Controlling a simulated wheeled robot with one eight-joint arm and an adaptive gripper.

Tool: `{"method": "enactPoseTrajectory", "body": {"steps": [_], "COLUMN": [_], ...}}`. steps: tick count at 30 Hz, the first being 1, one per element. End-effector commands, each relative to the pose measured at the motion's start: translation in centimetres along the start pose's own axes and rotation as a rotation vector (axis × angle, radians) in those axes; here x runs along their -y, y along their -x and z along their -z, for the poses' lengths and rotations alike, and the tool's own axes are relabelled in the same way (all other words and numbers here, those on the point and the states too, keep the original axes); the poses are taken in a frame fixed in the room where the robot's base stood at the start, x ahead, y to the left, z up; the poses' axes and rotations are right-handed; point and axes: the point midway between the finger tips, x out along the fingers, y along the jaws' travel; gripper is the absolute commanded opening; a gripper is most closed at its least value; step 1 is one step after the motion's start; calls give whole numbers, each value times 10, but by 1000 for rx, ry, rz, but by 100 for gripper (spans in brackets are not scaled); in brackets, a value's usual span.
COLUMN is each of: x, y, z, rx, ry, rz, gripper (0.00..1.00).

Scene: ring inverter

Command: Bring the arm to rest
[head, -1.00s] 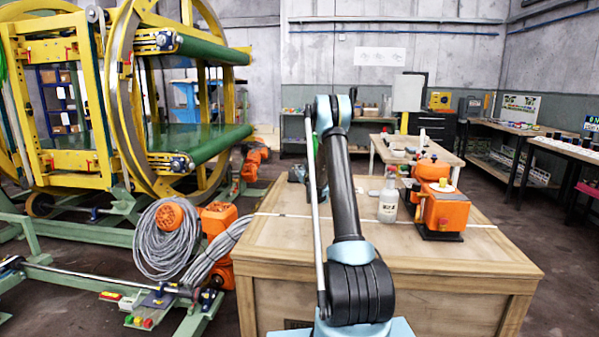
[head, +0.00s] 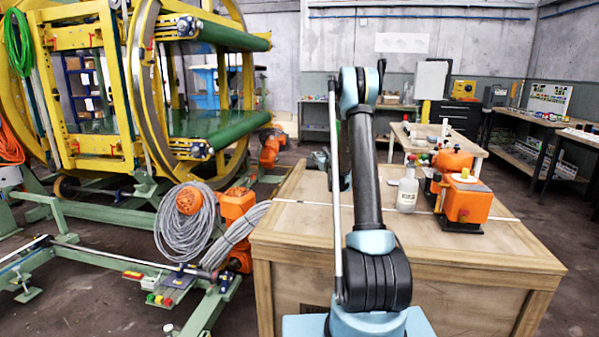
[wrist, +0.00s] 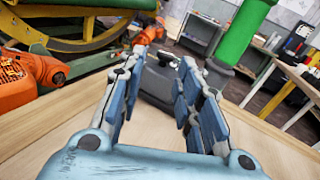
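My arm (head: 366,180) rises from the bottom of the head view and reaches over the wooden crate-like bench (head: 400,240). In the wrist view my gripper (wrist: 162,72) has its two blue-grey fingers spread apart, with a gap between them. A dark grey object (wrist: 160,78) shows in that gap, beyond the fingers; I see no contact with them. In the head view the arm hides most of the gripper, so its height above the bench is unclear.
A clear bottle (head: 407,190) and an orange device (head: 467,200) stand on the bench, right of my arm. A large yellow ring machine (head: 145,90) and a grey cable coil (head: 185,228) are at left. The front bench top is bare. A green cylinder (wrist: 240,32) stands upper right in the wrist view.

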Motion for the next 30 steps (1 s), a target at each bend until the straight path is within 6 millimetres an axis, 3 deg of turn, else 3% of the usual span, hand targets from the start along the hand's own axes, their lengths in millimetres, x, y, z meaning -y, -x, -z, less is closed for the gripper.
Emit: {"method": "enactPoseTrajectory", "body": {"steps": [6,15,22,30], "x": [-31,-72,-101,-129], "y": [34,95,152,227], "z": [-50,-96,-116,-123], "rx": [-24,-54,-74,-92], "ry": [249,600,860,1154], "rz": [-105,-262,-390,-555], "gripper": [32,32,32,32]}}
